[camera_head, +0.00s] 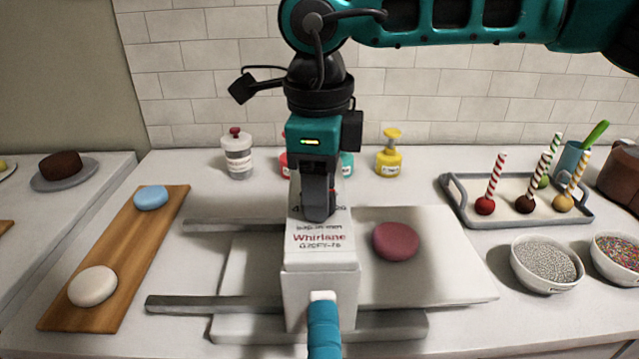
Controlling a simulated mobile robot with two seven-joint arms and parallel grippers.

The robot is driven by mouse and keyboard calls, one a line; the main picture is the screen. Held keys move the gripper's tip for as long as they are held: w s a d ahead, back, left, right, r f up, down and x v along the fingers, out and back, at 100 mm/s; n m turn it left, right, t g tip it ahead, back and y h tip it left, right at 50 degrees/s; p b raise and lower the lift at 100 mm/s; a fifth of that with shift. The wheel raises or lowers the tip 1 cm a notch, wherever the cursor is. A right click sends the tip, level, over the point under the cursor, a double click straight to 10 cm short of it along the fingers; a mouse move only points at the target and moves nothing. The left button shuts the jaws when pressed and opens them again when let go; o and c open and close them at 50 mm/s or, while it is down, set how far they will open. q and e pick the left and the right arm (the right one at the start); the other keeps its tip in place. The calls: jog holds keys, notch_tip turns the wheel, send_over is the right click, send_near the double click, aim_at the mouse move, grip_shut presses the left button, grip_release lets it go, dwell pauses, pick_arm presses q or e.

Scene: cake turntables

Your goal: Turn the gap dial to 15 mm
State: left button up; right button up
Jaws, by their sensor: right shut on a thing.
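The white machine marked "Whirlane" (320,254) stands at the front middle of the counter, with a flat bed (450,280) under it. My right gripper (318,208) points straight down onto the top of the machine. Its fingers are closed at the top face, where partly covered print shows around them. The gap dial is hidden behind the fingers, and its setting cannot be read. A teal grip (323,325) sticks out at the machine's front. A dark red disc (396,240) lies on the bed to the right. My left gripper is out of view.
A wooden board (118,250) with a blue and a cream disc lies at left. A grey tray (462,208) with cake pops and sprinkle bowls (545,264) stand at right. Bottles (237,155) and a yellow pump bottle (390,155) stand by the wall.

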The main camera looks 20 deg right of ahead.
jog(key=shift+n, duration=0.4)
jog(key=shift+b, duration=0.3)
jog(key=n+b, duration=0.1)
jog(key=n, duration=0.4)
jog(key=shift+n+y+b, duration=0.3)
jog(key=shift+n+b, duration=0.05)
jog(key=shift+n, duration=0.65)
jog(key=shift+w+n, duration=0.1)
jog(key=shift+n, duration=0.4)
jog(key=o, duration=1.1)
jog(key=shift+c, duration=0.2)
